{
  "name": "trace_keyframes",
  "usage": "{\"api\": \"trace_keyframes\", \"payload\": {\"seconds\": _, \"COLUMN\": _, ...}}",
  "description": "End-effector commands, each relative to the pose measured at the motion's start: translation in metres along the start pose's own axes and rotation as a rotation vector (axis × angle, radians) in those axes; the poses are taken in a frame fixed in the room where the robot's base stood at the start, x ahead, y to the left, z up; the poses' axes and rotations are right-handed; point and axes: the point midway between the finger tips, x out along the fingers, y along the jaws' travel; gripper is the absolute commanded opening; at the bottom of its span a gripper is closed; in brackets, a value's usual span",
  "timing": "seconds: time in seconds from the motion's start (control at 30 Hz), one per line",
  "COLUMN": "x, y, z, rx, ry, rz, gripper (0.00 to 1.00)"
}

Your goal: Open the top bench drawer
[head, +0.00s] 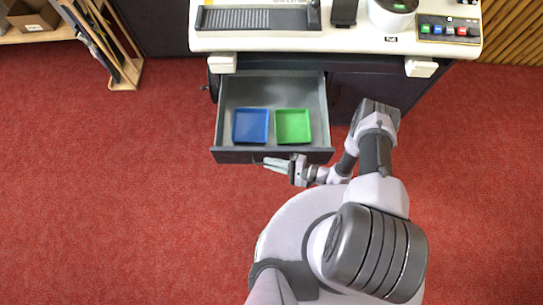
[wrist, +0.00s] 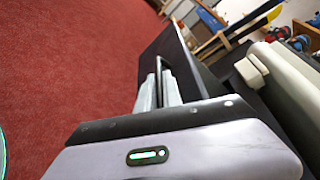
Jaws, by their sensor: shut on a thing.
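The top bench drawer (head: 226,115) is pulled well out from under the bench in the head view, with its grey inside showing. A blue tray (head: 251,126) and a green tray (head: 293,126) lie side by side in it. In the wrist view the fingers (wrist: 158,90) are shut on a dark bar handle (wrist: 159,66) on the drawer front (wrist: 185,62). In the head view the handle is mostly hidden by the fingers.
The white bench top (head: 345,42) holds a grey machine (head: 258,19), a round white container (head: 392,12) and a panel of coloured buttons (head: 448,30). A wooden rack (head: 128,72) stands at the upper left. The red carpet left of the drawer is clear.

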Motion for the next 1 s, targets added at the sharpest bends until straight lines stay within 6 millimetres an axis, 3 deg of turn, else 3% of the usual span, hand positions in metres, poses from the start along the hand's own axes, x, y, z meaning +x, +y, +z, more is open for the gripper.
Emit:
{"api": "trace_keyframes", "payload": {"seconds": 0.37, "x": 0.0, "y": -0.001, "z": -0.001, "rx": 0.0, "ry": 0.002, "rz": -0.001, "gripper": 0.0}}
{"api": "trace_keyframes", "payload": {"seconds": 0.4, "x": 0.0, "y": 0.0, "z": -0.001, "rx": 0.0, "ry": 0.002, "rz": -0.001, "gripper": 0.14}}
{"api": "trace_keyframes", "payload": {"seconds": 0.43, "x": 0.0, "y": 0.0, "z": -0.001, "rx": 0.0, "ry": 0.001, "rz": -0.001, "gripper": 0.19}}
{"api": "trace_keyframes", "payload": {"seconds": 0.87, "x": 0.0, "y": 0.0, "z": 0.0, "rx": 0.0, "ry": 0.001, "rz": 0.0, "gripper": 0.19}}
{"api": "trace_keyframes", "payload": {"seconds": 1.0, "x": -0.012, "y": -0.002, "z": -0.001, "rx": 0.001, "ry": 0.003, "rz": -0.003, "gripper": 0.19}}
